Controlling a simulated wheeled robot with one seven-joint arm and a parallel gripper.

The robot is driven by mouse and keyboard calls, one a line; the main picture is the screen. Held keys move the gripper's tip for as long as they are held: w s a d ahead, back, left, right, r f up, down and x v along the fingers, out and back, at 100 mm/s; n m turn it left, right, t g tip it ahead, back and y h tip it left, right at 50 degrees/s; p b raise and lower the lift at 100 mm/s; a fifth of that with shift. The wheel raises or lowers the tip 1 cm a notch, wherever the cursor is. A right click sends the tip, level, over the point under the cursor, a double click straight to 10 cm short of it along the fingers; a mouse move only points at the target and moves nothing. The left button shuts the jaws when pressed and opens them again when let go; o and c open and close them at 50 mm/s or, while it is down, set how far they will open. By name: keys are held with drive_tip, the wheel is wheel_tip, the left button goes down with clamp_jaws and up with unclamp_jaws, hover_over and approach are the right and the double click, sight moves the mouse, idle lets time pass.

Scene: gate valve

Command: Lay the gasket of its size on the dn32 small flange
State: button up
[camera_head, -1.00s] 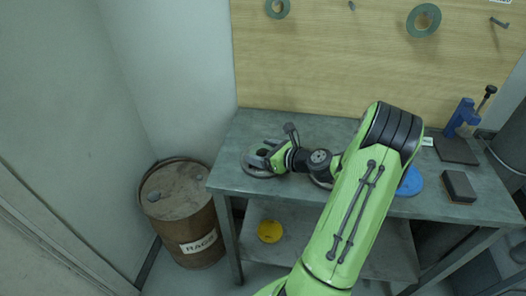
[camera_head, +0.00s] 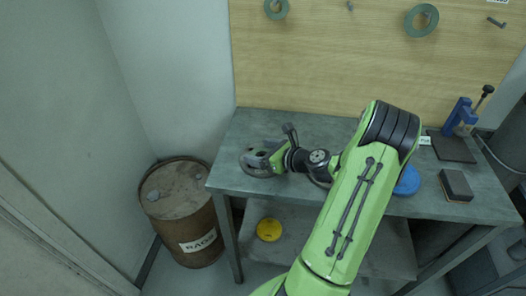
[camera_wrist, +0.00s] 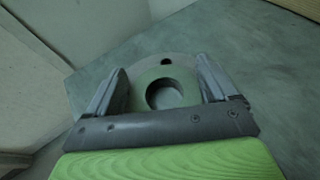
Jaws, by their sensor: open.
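A grey flange (camera_head: 250,170) lies at the left end of the workbench, partly covered by my gripper (camera_head: 264,158). In the wrist view the flange (camera_wrist: 182,60) shows a bolt hole. A green gasket ring (camera_wrist: 138,88) appears to lie on it, around a dark central opening. My gripper (camera_wrist: 161,68) is open, with one finger on each side of the ring. Whether the fingers touch it, and how exactly the ring is centred, I cannot tell. The flange's size marking is not readable.
A smaller gasket (camera_head: 267,10) and a larger one (camera_head: 409,20) hang on the board. A blue disc (camera_head: 408,181), a dark block (camera_head: 456,185) and a blue vise-like tool (camera_head: 459,112) are at the right. Another round part is mostly hidden behind my arm. A rag drum (camera_head: 183,215) stands left.

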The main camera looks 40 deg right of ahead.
drive_tip(key=p+v, duration=0.3)
drive_tip(key=v, duration=1.2)
drive_tip(key=shift+s+d, duration=0.1)
drive_tip(key=shift+s, duration=0.3)
drive_tip(key=shift+w, duration=0.1)
drive_tip(key=shift+w+a+r+n, duration=0.15)
drive_tip(key=shift+w+a+n, duration=0.05)
drive_tip(key=shift+a+n, duration=0.1)
drive_tip(key=w+a+r+n+g+y+p, duration=0.15)
drive_tip(key=a+n+g, duration=0.25)
drive_tip(key=a+n, duration=0.5)
drive_tip(key=w+a+r+n+g, duration=0.3)
drive_tip(key=a+n+g, duration=0.2)
drive_tip(key=a+n, duration=0.5)
drive_tip(key=s+a+r+n+h, duration=0.1)
drive_tip(key=s+a+r+n, duration=0.3)
drive_tip(key=n, duration=0.3)
drive_tip(key=s+a+r+n+t+h, duration=0.1)
drive_tip(key=s+a+r+n+h, duration=0.1)
drive_tip(key=s+n, duration=0.4)
drive_tip(key=shift+s+a+r+n, duration=0.35)
drive_tip(key=shift+a+r+n, duration=0.6)
drive_tip(key=shift+a, duration=0.2)
